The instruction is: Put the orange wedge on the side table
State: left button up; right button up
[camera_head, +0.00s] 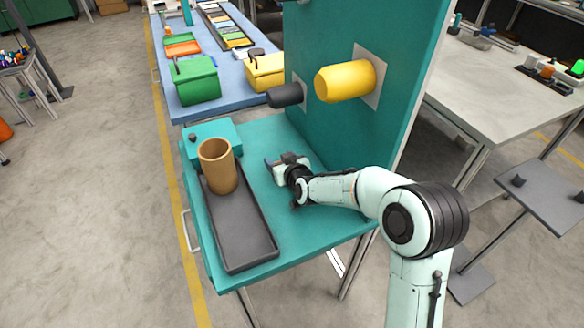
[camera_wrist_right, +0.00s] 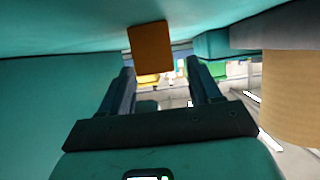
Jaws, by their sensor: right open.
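In the right wrist view, which looks upside down, an orange-brown block (camera_wrist_right: 152,47), apparently the orange wedge, stands against the teal surface. It is just beyond my fingertips, roughly between their lines, with nothing gripped. I cannot make it out in the head view, where my gripper may hide it. My right gripper (camera_head: 274,161) is open and low over the teal worktop (camera_head: 262,135), right of the tan cylinder. Its two fingers also show in the right wrist view (camera_wrist_right: 161,78). A small grey stand (camera_head: 550,190) at the right may be the side table. My left gripper is not in view.
The tan cylinder (camera_head: 217,166) stands upright at the far end of a dark tray (camera_head: 240,238). A teal upright panel (camera_head: 330,35) carries a yellow cylinder (camera_head: 345,82) and a dark peg (camera_head: 285,95). A blue table (camera_head: 225,97) with bins lies beyond.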

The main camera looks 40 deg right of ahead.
jog(key=p+v, duration=0.1)
jog(key=v, duration=1)
jog(key=shift+d+r, duration=0.1)
jog(key=shift+r, duration=0.05)
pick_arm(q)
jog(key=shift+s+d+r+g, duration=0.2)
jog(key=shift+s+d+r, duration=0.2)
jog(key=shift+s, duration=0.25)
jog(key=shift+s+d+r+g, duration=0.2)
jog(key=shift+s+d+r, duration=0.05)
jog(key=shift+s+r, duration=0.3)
pick_arm(e)
jog(key=shift+s+r, duration=0.2)
jog(key=shift+s, duration=0.3)
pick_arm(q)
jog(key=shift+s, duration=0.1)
pick_arm(e)
jog(key=shift+a, duration=0.2)
